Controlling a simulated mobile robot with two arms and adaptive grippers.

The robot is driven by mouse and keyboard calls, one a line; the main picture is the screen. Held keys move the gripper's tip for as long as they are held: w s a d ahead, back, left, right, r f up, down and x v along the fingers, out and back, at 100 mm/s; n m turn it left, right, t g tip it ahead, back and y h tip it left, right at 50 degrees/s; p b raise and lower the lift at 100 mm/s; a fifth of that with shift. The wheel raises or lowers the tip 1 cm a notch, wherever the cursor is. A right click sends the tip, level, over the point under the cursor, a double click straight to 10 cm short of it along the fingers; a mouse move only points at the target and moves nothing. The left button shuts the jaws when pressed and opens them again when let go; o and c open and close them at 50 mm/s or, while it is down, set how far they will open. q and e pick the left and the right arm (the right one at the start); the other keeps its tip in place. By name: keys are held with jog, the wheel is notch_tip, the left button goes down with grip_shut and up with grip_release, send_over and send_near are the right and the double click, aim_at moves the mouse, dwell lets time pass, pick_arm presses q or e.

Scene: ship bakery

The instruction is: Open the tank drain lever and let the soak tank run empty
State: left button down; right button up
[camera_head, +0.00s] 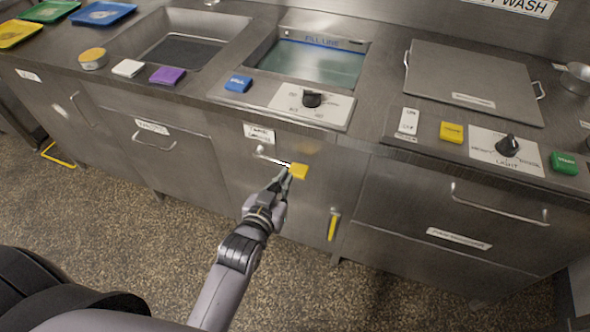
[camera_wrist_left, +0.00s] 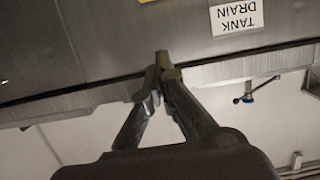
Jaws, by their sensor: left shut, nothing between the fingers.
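The soak tank (camera_head: 312,63) in the middle of the counter holds greenish water near a blue line marked FILL LINE. On the panel below it is a metal lever (camera_head: 268,158) with a yellow end (camera_head: 299,172), under a small white label (camera_head: 259,134). My left gripper (camera_head: 286,176) is shut and empty, its tips at or just beside the yellow end. I cannot tell whether they touch. In the left wrist view the shut fingertips (camera_wrist_left: 160,68) show near a TANK DRAIN label (camera_wrist_left: 237,17), which reads upside down. My right gripper is not in view.
A second yellow handle (camera_head: 333,224) hangs upright lower on the panel. A knob plate (camera_head: 310,102) and blue block (camera_head: 238,83) sit at the counter front. A lidded unit (camera_head: 473,80) stands right, an empty-looking basin (camera_head: 180,45) left. The floor in front is clear.

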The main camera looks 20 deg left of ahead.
pick_arm(q)
send_over(298, 169)
jog(key=s, duration=0.2)
jog(key=shift+d+f, duration=0.2)
jog(key=shift+f, duration=0.4)
jog(key=shift+d+f, duration=0.2)
jog(key=shift+f, duration=0.4)
notch_tip(298, 169, down, 3)
jog(key=shift+s+r, duration=0.1)
jog(key=shift+f, duration=0.65)
jog(key=shift+f, duration=0.1)
